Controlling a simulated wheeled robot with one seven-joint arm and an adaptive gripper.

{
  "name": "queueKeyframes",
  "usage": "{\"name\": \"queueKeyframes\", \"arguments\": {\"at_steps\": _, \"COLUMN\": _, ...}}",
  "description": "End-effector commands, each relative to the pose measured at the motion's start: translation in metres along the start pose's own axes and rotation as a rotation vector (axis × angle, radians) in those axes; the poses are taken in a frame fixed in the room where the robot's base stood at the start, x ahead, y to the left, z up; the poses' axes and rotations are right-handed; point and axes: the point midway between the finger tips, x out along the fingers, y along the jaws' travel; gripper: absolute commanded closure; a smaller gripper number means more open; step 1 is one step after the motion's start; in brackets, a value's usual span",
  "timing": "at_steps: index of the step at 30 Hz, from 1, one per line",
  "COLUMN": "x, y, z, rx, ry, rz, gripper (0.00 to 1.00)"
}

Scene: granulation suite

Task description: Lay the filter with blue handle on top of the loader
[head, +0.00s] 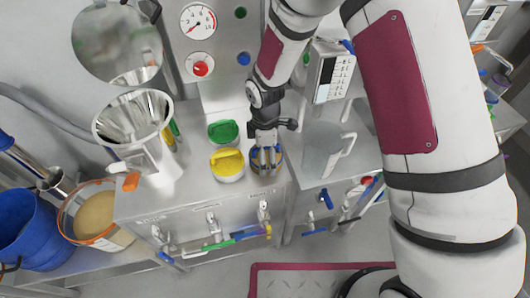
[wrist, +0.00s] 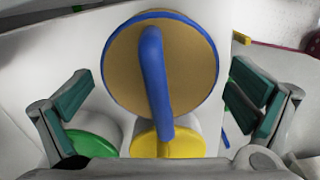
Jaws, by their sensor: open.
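The filter with blue handle (wrist: 190,62) is a tan disc with a blue rim and a raised blue bar handle in the wrist view. In the head view it (head: 276,167) sits on the steel cabinet top, partly hidden by my gripper (head: 266,154). My gripper (wrist: 160,95) is open over it, with its teal-padded fingers apart on either side of the disc and handle. It holds nothing. A steel funnel on a white housing (head: 148,160), apparently the loader, stands to the left on the same top.
A yellow-handled filter (head: 228,165) is close to the left of the blue one, with a green-handled filter (head: 223,131) behind it. A clear jug (head: 328,145) stands to the right. A round steel lid (head: 117,45) is raised behind the funnel. A gauge panel (head: 215,50) rises behind.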

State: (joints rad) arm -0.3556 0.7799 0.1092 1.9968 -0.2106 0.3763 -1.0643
Motion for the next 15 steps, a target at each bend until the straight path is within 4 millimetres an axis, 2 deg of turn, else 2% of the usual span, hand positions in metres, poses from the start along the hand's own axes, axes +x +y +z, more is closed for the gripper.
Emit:
{"name": "queueKeyframes", "arguments": {"at_steps": 5, "x": -0.018, "y": 0.002, "z": 0.000, "rx": 0.001, "ry": 0.002, "rz": 0.004, "gripper": 0.00}}
{"name": "queueKeyframes", "arguments": {"at_steps": 15, "x": -0.086, "y": 0.002, "z": 0.000, "rx": 0.002, "ry": 0.002, "rz": 0.005, "gripper": 0.00}}
